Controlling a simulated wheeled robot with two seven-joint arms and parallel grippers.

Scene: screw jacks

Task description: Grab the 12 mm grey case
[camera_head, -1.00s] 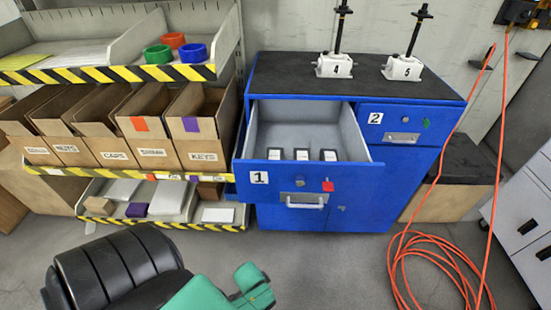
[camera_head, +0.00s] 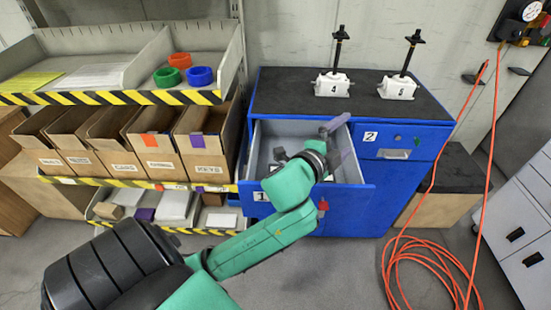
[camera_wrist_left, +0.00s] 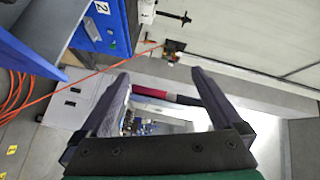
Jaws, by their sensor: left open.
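The blue drawer 1 (camera_head: 352,197) of the cabinet stands pulled open. The small dark cases with white labels that showed in it earlier are now mostly hidden behind my left arm, and I cannot read sizes or pick out the 12 mm grey one. My left gripper (camera_head: 344,137) is over the right part of the open drawer. In the left wrist view my left gripper (camera_wrist_left: 161,82) has its two fingers wide apart with nothing between them. That view looks toward the room and wall, not into the drawer. My right gripper is not in view.
Screw jacks 4 (camera_head: 332,84) and 5 (camera_head: 397,87) stand on the black cabinet top behind the drawer. Closed drawer 2 (camera_head: 400,140) is to the right. Open cardboard bins (camera_head: 205,145) stand at left. An orange hose (camera_head: 430,270) lies coiled on the floor at right.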

